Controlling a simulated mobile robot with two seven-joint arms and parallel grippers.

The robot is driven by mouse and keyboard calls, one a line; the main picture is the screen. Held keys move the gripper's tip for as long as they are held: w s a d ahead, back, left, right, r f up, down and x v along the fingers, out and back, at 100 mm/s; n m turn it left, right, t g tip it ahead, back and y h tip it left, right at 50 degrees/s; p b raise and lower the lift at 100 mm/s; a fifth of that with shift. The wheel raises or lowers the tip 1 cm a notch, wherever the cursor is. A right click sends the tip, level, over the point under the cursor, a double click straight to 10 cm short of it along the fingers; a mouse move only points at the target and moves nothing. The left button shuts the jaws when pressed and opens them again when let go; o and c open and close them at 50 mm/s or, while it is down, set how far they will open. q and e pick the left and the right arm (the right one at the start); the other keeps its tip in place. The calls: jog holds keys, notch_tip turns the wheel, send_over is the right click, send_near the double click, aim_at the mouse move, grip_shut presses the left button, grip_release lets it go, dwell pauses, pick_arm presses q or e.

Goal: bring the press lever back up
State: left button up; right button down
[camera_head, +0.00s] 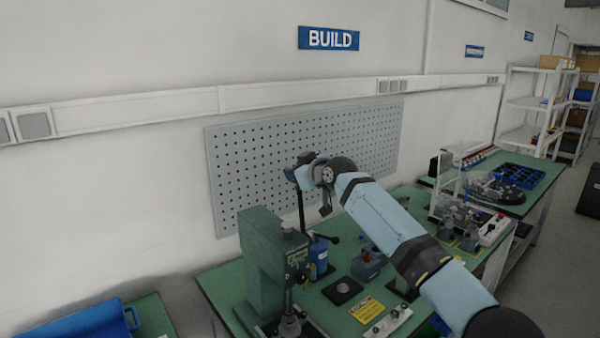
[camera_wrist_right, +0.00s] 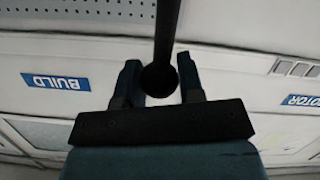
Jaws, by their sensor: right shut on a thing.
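The green arbor press (camera_head: 262,255) stands on the green bench in the lower middle of the head view. Its dark lever (camera_head: 301,210) points up, close to upright. My right gripper (camera_head: 299,168) is at the lever's upper end. In the right wrist view the black lever rod (camera_wrist_right: 168,30) comes down from the top edge to a round end (camera_wrist_right: 158,80) between the two fingers of my right gripper (camera_wrist_right: 158,82), which is shut on it. My left gripper is in neither view.
A grey pegboard (camera_head: 300,145) is on the wall close behind my right gripper. A blue container (camera_head: 318,255) and a yellow label (camera_head: 367,309) are right of the press. A blue bin (camera_head: 85,325) is at lower left. More fixtures stand along the bench to the right.

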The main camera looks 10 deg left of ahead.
dwell(0.3)
jog(key=c, duration=0.8)
grip_release()
jog(key=shift+d+f, duration=0.1)
jog(key=shift+o, duration=0.2)
